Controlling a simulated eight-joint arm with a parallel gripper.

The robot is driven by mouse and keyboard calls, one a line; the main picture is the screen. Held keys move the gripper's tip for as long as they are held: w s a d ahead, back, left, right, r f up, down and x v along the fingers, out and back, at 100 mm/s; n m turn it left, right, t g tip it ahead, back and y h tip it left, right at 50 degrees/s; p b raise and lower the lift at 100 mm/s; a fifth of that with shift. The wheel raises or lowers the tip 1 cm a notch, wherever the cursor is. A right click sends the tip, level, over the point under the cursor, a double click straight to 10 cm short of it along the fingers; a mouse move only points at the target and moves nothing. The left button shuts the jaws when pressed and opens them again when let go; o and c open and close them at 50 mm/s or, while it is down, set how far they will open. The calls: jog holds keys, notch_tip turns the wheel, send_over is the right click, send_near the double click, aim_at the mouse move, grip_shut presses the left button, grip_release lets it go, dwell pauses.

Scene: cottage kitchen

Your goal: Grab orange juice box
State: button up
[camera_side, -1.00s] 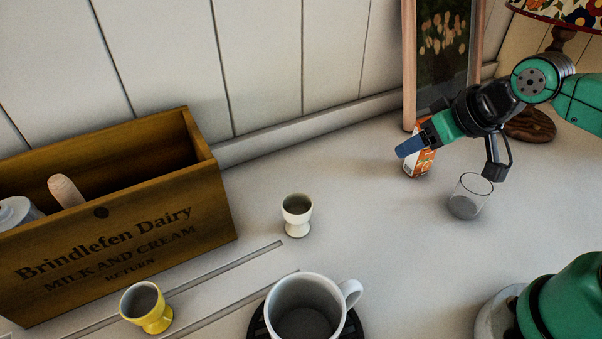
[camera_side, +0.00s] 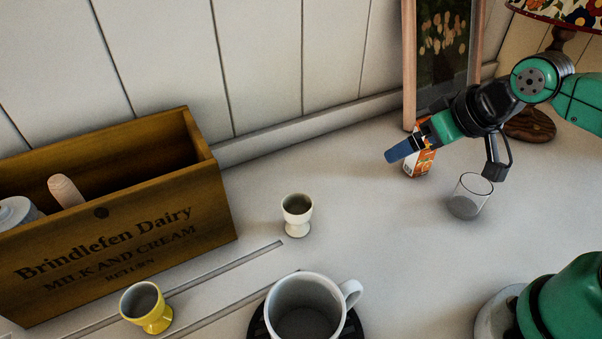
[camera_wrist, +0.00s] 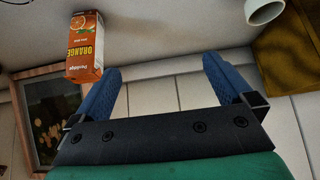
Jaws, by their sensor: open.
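The orange juice box (camera_side: 418,165) stands on the counter in front of the picture frame, partly hidden behind my gripper in the side view. It is a small orange and white carton. In the wrist view the juice box (camera_wrist: 84,46) is at the upper left, beside and beyond the left finger, not between the fingers. My gripper (camera_side: 390,156) is open, its blue fingers pointing left and a little down. In the wrist view the gap of my gripper (camera_wrist: 160,75) is empty.
A clear glass (camera_side: 468,196) stands below my wrist, close to it. A white egg cup (camera_side: 297,215) stands left on the counter. A picture frame (camera_side: 409,70) leans behind. A mug (camera_side: 305,308), yellow egg cup (camera_side: 147,307) and wooden crate (camera_side: 110,235) stand further left.

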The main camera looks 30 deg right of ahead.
jog(key=shift+d, duration=0.1)
jog(key=m+g, duration=0.2)
jog(key=g, duration=0.1)
send_over(416, 164)
jog(key=d, duration=0.2)
jog(key=shift+h, duration=0.3)
jog(key=shift+s+x, duration=0.15)
jog(key=shift+x, duration=1.2)
jog(key=shift+s+x, duration=0.15)
jog(key=shift+x, duration=1.15)
jog(key=shift+d+f, duration=0.15)
grip_shut()
